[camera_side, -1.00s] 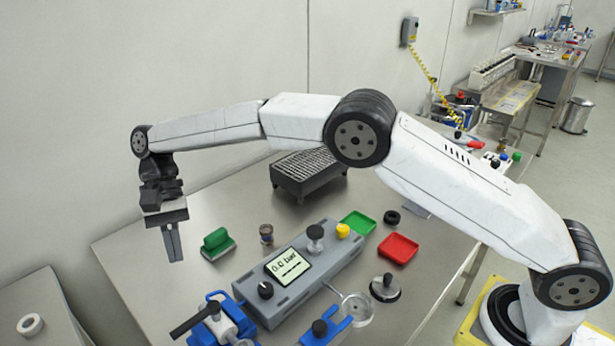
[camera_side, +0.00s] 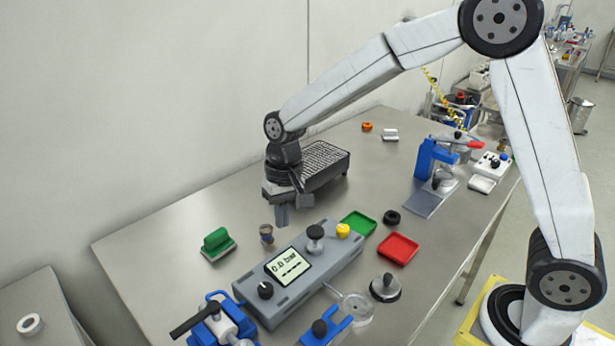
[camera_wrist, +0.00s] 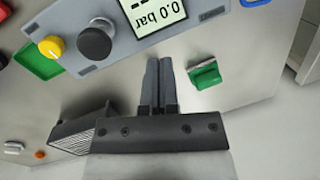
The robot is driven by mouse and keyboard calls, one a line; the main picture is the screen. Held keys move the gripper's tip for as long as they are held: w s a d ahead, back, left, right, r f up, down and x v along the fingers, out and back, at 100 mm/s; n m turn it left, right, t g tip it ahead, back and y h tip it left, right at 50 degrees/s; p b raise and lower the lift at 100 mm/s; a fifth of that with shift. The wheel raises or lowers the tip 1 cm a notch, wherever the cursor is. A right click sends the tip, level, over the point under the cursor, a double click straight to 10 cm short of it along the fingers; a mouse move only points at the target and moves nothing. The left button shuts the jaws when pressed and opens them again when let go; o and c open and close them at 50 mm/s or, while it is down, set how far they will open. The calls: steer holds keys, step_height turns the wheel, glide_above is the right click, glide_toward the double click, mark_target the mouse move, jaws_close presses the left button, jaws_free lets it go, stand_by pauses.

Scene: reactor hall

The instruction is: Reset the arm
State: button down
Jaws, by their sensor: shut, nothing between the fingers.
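My gripper (camera_side: 282,215) is shut and empty. In the side view it points down above the table, in front of the dark ribbed block (camera_side: 325,160) and behind the grey control box (camera_side: 318,262). In the wrist view my gripper's two fingers (camera_wrist: 158,62) lie together, pointing toward the box's edge, with nothing between them. The upper arm is raised and the forearm slopes down to the left.
The box has a display (camera_side: 289,266), a black knob (camera_side: 315,232) and a yellow knob (camera_side: 343,230).

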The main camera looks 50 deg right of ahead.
steer(key=s+d+f+n+t+h, duration=0.1)
steer(key=s+d+f+n+t, duration=0.2)
steer(key=s+d, duration=0.7)
steer(key=s, duration=0.4)
steer(key=shift+s+d+h, duration=0.2)
steer(key=shift+d+h, duration=0.1)
stand_by(0.8)
